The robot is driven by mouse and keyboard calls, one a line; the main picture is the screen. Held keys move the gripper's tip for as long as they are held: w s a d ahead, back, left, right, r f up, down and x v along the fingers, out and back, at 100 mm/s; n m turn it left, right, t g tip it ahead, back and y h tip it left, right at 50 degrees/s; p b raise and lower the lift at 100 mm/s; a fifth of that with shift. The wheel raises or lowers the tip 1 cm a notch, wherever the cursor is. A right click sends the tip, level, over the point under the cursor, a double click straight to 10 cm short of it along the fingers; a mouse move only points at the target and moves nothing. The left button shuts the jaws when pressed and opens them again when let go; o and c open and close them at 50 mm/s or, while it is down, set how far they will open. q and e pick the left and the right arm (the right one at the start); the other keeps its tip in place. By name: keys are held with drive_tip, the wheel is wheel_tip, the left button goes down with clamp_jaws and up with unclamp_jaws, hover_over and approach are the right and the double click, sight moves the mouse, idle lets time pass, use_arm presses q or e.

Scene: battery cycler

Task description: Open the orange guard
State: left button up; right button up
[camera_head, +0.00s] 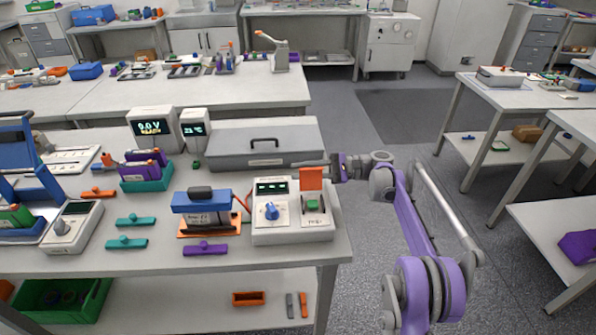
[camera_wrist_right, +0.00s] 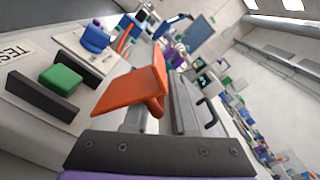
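The orange guard (camera_head: 311,179) stands raised at the back right of the white cycler box (camera_head: 290,232). The green button (camera_head: 312,205) in front of it is uncovered. In the right wrist view, the guard (camera_wrist_right: 130,88) tilts up beside the green button (camera_wrist_right: 60,78), its rounded orange end over the space between my fingers. My right gripper (camera_head: 318,162) is just behind the guard. Its two grey fingers (camera_wrist_right: 160,112) are apart; whether they touch the guard I cannot tell. My left gripper is not in view.
A grey case (camera_head: 263,145) with a black handle lies behind the box. A blue-topped clamp device (camera_head: 202,205) on an orange base stands to its left. Purple and teal bars lie on the bench.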

drive_tip(key=d, duration=0.9)
drive_tip(key=shift+d, duration=0.35)
